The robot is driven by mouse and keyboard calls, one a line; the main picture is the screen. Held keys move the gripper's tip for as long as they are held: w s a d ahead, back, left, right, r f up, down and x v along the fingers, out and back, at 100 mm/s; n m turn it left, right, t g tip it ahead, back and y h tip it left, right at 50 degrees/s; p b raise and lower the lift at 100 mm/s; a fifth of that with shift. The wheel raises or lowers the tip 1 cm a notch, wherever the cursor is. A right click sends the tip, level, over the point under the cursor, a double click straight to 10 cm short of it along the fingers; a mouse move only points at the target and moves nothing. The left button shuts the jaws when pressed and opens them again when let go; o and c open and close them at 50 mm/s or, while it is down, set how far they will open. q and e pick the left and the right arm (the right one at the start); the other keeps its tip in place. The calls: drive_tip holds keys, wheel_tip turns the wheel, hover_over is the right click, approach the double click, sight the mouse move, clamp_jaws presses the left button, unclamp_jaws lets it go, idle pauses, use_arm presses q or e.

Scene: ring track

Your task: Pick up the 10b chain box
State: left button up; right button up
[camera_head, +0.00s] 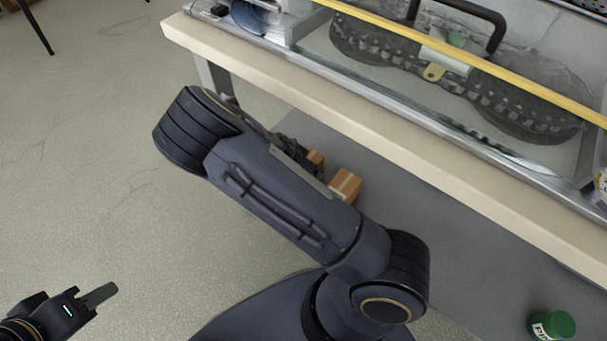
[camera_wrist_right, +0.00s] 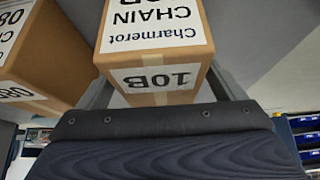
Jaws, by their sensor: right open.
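The 10b chain box (camera_wrist_right: 152,30), a brown carton with white "Charmerot CHAIN" and "10B" labels, fills the top middle of the right wrist view. My right gripper (camera_wrist_right: 165,92) is open, with one finger on each side of the box. I cannot tell whether the fingers touch it. In the head view, two small brown boxes, one in front (camera_head: 345,185) and one behind (camera_head: 316,159), sit by the right forearm. Their labels are unreadable there, and the arm hides part of the scene. My left gripper (camera_head: 88,301) is at the lower left, with only one finger clear.
Another brown carton marked 08 (camera_wrist_right: 42,55) stands close on the left in the right wrist view. A workbench with a pale edge (camera_head: 400,160) overhangs the grey shelf (camera_head: 440,230). A green can (camera_head: 553,325) is at lower right. Open floor (camera_head: 90,180) lies left.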

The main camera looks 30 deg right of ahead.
drive_tip(key=shift+x, duration=0.75)
drive_tip(key=shift+f+b, duration=0.25)
drive_tip(key=shift+b, duration=0.05)
drive_tip(key=c, duration=1.8)
